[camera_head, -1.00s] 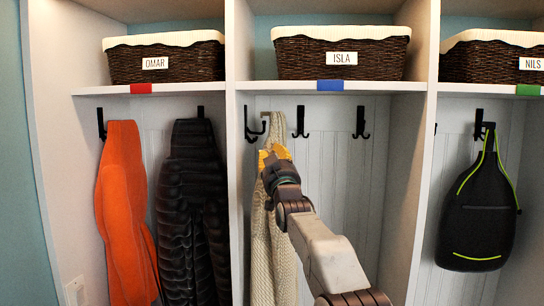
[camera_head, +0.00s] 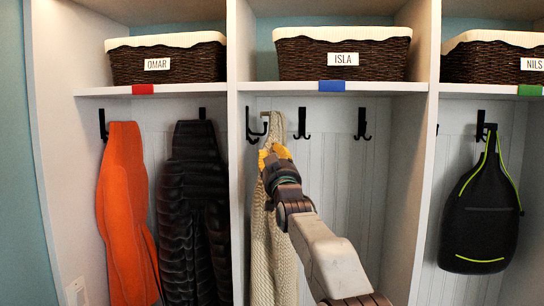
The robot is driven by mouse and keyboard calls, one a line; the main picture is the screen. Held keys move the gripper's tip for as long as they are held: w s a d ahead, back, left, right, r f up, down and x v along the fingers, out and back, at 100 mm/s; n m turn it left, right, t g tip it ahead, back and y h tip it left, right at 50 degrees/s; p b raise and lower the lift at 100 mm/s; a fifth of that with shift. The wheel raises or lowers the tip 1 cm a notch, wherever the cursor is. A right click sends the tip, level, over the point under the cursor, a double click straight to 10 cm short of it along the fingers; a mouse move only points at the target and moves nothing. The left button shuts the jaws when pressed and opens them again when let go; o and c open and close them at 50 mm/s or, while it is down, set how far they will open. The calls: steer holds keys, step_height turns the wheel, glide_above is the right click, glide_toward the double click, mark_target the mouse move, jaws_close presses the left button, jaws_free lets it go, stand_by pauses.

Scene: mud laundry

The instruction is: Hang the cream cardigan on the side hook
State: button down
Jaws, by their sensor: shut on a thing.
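The cream knit cardigan (camera_head: 273,245) hangs down in the middle cubby, the one with the ISLA basket, close to its left wall. My gripper (camera_head: 272,157), with yellow fingers, is shut on the cardigan near its upper part. The black side hook (camera_head: 252,125) is on the left wall of that cubby, just left of the cardigan's top. The cardigan's top reaches hook height, and a small light-coloured loop or tab (camera_head: 266,116) shows by it. I cannot tell whether this loop is on the hook. My arm hides part of the cardigan's right side.
Two empty black hooks (camera_head: 301,124) and (camera_head: 362,124) are on the middle cubby's back panel. An orange garment (camera_head: 124,215) and a black puffer (camera_head: 193,215) hang in the left cubby. A black bag (camera_head: 482,210) hangs at right. Labelled baskets (camera_head: 342,60) stand on the shelf above.

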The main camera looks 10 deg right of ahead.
steer(key=shift+s+f+b, duration=0.15)
steer(key=shift+f+b, duration=0.85)
steer(key=shift+b, duration=0.25)
stand_by(1.7)
